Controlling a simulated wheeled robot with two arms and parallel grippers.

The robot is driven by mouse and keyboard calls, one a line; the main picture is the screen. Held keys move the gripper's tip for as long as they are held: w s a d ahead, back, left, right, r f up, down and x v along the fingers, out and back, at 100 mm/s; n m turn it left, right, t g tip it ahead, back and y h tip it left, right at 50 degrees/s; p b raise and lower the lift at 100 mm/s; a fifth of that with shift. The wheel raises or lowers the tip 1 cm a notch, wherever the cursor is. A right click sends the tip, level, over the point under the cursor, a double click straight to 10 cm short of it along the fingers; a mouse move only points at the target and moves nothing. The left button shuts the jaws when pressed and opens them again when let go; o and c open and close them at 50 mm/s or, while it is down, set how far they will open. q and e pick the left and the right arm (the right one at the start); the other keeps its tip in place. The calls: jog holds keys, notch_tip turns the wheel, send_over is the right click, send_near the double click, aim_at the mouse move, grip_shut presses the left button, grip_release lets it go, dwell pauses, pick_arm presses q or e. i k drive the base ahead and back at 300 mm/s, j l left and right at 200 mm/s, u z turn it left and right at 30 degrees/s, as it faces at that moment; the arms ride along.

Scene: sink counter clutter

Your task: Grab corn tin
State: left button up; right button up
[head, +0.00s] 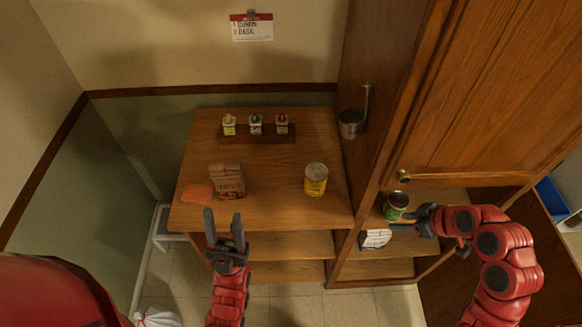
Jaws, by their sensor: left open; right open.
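A yellow tin (316,180) stands upright on the right part of the wooden counter; its label is too small to read. A green tin (396,206) with a dark top stands in the open cabinet to the right. Which one holds corn I cannot tell for sure, though the yellow one looks likelier. My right gripper (413,218) is open beside the green tin, at its right; whether it touches the tin is unclear. My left gripper (223,214) is open and empty, at the counter's front edge, in front of the paper bag and away from both tins.
A brown paper bag (227,180) and an orange item (196,194) sit at the counter's left. A rack (257,136) with several small jars is at the back. A white box (375,238) lies below the green tin. The wooden cabinet door (493,100) is above my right arm.

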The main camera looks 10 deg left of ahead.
aim_at(315, 173)
jog(key=i+j, duration=0.1)
jog(key=j, duration=0.2)
jog(key=i+j, duration=0.1)
jog(key=j, duration=0.25)
jog(key=i+j, duration=0.1)
jog(key=j, duration=0.2)
jog(key=i+j, duration=0.35)
jog(key=k+j+z, duration=0.1)
jog(key=z, duration=0.25)
